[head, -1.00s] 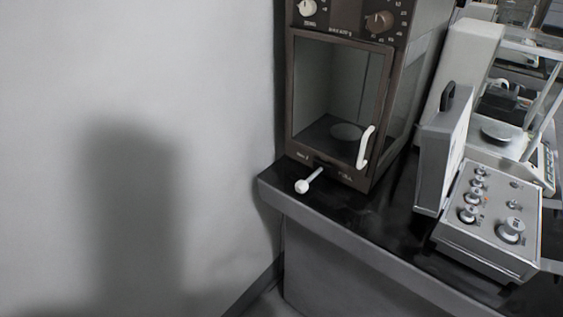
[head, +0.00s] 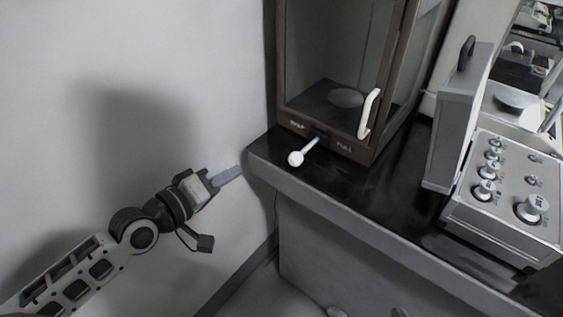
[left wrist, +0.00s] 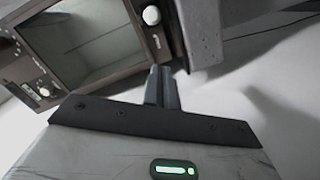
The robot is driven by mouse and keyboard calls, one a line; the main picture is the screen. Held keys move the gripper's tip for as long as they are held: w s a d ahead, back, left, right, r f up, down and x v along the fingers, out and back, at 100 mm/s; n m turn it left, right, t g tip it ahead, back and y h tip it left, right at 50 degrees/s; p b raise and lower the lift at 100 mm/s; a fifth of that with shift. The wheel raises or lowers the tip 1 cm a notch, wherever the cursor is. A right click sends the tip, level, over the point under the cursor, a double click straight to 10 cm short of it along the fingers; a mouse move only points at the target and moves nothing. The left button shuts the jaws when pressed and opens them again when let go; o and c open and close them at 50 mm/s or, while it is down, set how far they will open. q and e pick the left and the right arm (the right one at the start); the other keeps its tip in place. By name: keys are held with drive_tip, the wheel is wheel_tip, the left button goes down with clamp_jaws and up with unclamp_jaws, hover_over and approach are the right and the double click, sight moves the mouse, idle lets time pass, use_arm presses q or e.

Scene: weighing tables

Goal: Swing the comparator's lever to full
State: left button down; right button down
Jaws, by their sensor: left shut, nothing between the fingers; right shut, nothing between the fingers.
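The comparator is a brown cabinet (head: 272,70) with a glass front at the back of the table in the head view. Its lever (head: 296,158), a short rod with a white round knob, sticks out from the lower front toward the lower left, between the HALF and FULL labels. The knob also shows at the top of the left wrist view (left wrist: 151,15). My left gripper (head: 238,171) is shut and empty, left of the table corner and apart from the lever. Its closed fingers show in the left wrist view (left wrist: 162,88).
A white door handle (head: 369,113) stands out right of the lever. A grey control box (head: 500,225) with knobs and an open lid (head: 455,115) stands on the table at right. The dark table top (head: 340,185) is bare before the lever.

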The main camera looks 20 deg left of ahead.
use_arm(q)
wheel_tip(320, 180, up, 2)
drive_tip(key=w+n, duration=0.1)
drive_tip(key=w, duration=0.1)
approach(306, 149)
drive_tip(key=w+a+r, duration=0.2)
drive_tip(key=w+a, duration=0.3)
drive_tip(key=shift+s+d+f+p, duration=0.15)
drive_tip(key=shift+d+f, duration=0.25)
drive_tip(key=shift+d, duration=0.25)
drive_tip(key=shift+s+d+f+p, duration=0.1)
drive_tip(key=shift+d+f+p, duration=0.2)
drive_tip(key=shift+d, duration=0.35)
drive_tip(key=shift+s+d+f+p, duration=0.1)
drive_tip(key=shift+s+d+f, duration=0.05)
drive_tip(key=shift+d+f, duration=0.4)
use_arm(e)
drive_tip(key=shift+s+d, duration=0.1)
drive_tip(key=shift+s, duration=0.15)
use_arm(q)
drive_tip(key=shift+d+r, duration=0.1)
drive_tip(key=shift+d, duration=0.1)
use_arm(e)
drive_tip(key=shift+r, duration=0.1)
